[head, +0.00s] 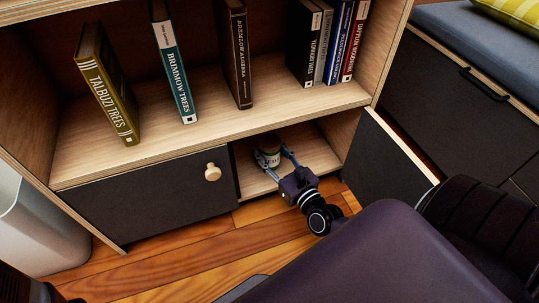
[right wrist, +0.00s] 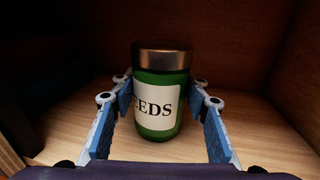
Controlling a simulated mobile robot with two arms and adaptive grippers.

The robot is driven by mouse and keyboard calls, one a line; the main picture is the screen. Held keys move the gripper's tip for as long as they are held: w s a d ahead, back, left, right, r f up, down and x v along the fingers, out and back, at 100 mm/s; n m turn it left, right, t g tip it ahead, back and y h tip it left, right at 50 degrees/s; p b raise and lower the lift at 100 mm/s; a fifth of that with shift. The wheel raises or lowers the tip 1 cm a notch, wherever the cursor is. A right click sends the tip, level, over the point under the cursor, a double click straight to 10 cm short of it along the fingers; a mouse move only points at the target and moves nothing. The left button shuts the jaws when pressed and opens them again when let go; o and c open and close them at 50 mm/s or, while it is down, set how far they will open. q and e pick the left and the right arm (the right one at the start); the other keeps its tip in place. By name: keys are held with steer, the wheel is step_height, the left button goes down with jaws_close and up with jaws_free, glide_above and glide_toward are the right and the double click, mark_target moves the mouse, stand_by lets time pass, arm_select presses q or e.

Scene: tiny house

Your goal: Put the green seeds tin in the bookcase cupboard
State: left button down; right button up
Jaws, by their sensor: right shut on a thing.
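The green seeds tin (right wrist: 160,85) has a metal lid and a white label, and stands upright in the right wrist view. In the head view the tin (head: 267,151) is inside the open lower right compartment of the bookcase cupboard (head: 322,150). My right gripper (head: 278,160) reaches in from the front, its blue fingers on both sides of the tin, shut on it. The tin's base is at or very near the compartment floor; I cannot tell if it touches. My left gripper is not in view.
The cupboard's right door (head: 385,160) stands open beside my right arm. The left door (head: 150,200) with a round wooden knob (head: 212,172) is shut. Several books stand on the shelf (head: 200,140) above. A grey bin (head: 40,235) is at the left, a drawer bench (head: 455,85) at the right.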

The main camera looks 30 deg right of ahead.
steer(key=shift+f, duration=0.15)
steer(key=shift+f, duration=0.2)
steer(key=o, duration=1.3)
steer(key=shift+r, duration=0.1)
steer(key=shift+s+r, duration=0.15)
steer(key=shift+s+a+p, duration=0.15)
steer(key=shift+s+p, duration=1.05)
steer(key=shift+s, duration=1.75)
steer(key=shift+s+a+p, duration=0.1)
steer(key=shift+s+p, duration=1.05)
steer(key=shift+s, duration=1.75)
